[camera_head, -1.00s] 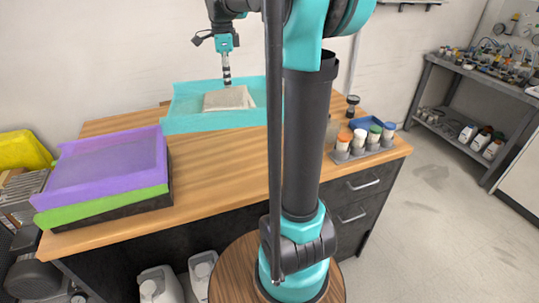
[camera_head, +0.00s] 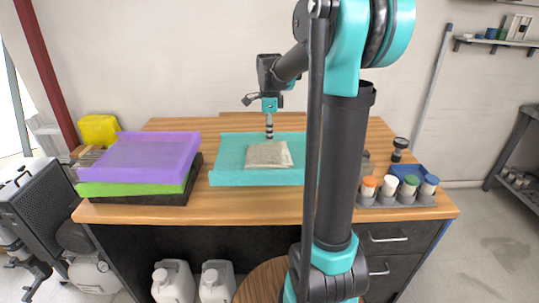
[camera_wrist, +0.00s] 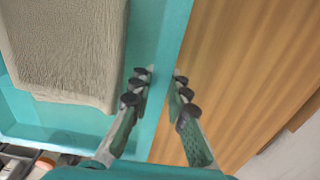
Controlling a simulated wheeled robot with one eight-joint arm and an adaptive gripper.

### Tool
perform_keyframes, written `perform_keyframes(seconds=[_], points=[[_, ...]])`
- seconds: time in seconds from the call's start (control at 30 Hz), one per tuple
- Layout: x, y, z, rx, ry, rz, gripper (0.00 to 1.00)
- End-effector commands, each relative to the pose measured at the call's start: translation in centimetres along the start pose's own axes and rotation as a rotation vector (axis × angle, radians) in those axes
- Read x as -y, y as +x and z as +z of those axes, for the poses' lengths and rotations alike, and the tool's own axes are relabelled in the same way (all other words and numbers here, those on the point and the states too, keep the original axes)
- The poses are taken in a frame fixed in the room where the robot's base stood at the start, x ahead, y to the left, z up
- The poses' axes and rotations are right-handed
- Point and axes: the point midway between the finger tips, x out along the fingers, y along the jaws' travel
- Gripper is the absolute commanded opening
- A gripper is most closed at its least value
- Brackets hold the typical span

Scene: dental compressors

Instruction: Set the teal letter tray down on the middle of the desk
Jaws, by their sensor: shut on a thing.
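The teal letter tray (camera_head: 228,162) is over the middle of the wooden desk (camera_head: 290,207), right of a stack of trays. It looks level, and I cannot tell whether its base touches the desk. A beige folded bundle (camera_head: 270,155) lies inside it. My gripper (camera_head: 269,136) is at the tray's far edge. In the wrist view, my gripper (camera_wrist: 159,90) has its fingers on either side of the tray's wall (camera_wrist: 165,60), shut on it. My arm hides the tray's right end in the head view.
A purple tray (camera_head: 150,155) sits above a green tray (camera_head: 130,188) and a black one on the desk's left. A rack of capped jars (camera_head: 400,198) stands on the right, with a blue bin (camera_head: 407,171) behind. Bare desk lies in front of the teal tray.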

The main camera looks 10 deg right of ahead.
Motion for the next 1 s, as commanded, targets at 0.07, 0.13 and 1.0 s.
perform_keyframes(seconds=[0.07,0.13,1.0], points=[[0.0,1.8,0.0,0.000,0.000,0.000,0.00],[0.0,2.9,0.0,0.000,0.000,0.000,0.00],[-0.2,8.4,0.0,0.000,0.000,0.000,0.00]])
